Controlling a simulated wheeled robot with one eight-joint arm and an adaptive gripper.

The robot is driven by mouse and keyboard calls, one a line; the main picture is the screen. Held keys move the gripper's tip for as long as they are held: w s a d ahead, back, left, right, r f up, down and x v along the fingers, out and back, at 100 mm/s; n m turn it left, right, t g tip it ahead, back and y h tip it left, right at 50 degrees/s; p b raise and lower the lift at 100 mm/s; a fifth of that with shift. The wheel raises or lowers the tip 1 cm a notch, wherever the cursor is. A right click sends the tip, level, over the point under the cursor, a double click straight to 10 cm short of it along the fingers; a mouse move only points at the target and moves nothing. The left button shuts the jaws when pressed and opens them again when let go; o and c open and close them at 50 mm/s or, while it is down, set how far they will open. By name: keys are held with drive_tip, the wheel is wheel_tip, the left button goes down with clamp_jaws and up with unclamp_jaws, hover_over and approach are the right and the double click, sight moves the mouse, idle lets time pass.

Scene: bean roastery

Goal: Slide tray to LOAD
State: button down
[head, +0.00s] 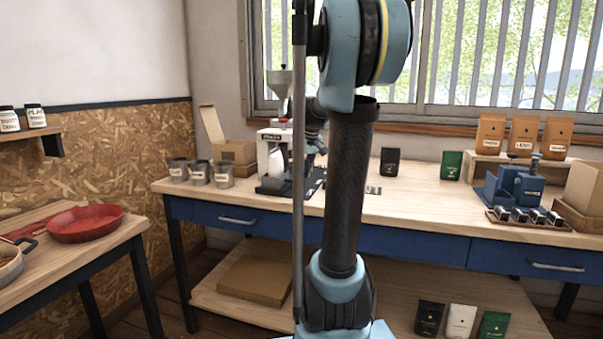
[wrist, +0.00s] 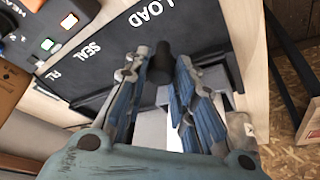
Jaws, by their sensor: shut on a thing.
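In the wrist view, my gripper (wrist: 160,85) is shut on a black upright knob (wrist: 160,60). A pale grey metal surface (wrist: 150,128) shows below the knob between my fingers. It looks like part of the tray, but my fingers hide most of it. The knob stands over a black panel (wrist: 115,62) with white lettering. The LOAD label (wrist: 150,12) is just above the knob in the picture, and the SEAL label (wrist: 90,48) is to its left. In the head view, the white sealing machine (head: 272,150) stands on the bench, and my arm partly covers its right side.
Several grey cups (head: 198,173) stand left of the machine on the bench (head: 240,205). A cardboard box (head: 232,152) is behind. Dark and green pouches (head: 451,166) stand to the right.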

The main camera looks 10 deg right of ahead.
drive_tip(key=c, duration=1.3)
unclamp_jaws()
drive_tip(key=shift+s+a, duration=0.1)
drive_tip(key=shift+s, duration=0.1)
drive_tip(key=shift+c, duration=0.2)
drive_tip(key=v, duration=1.2)
drive_tip(key=shift+f, duration=0.1)
drive_tip(key=s+a+f+m+g, duration=0.1)
drive_tip(key=s+a+f, duration=0.1)
drive_tip(key=s+f, duration=1.2)
drive_tip(key=s+a+f+m+g+h, duration=0.1)
drive_tip(key=s+a+f, duration=0.2)
drive_tip(key=s+f, duration=1.2)
drive_tip(key=shift+s+f+m, duration=0.15)
drive_tip(key=shift+f+m, duration=0.25)
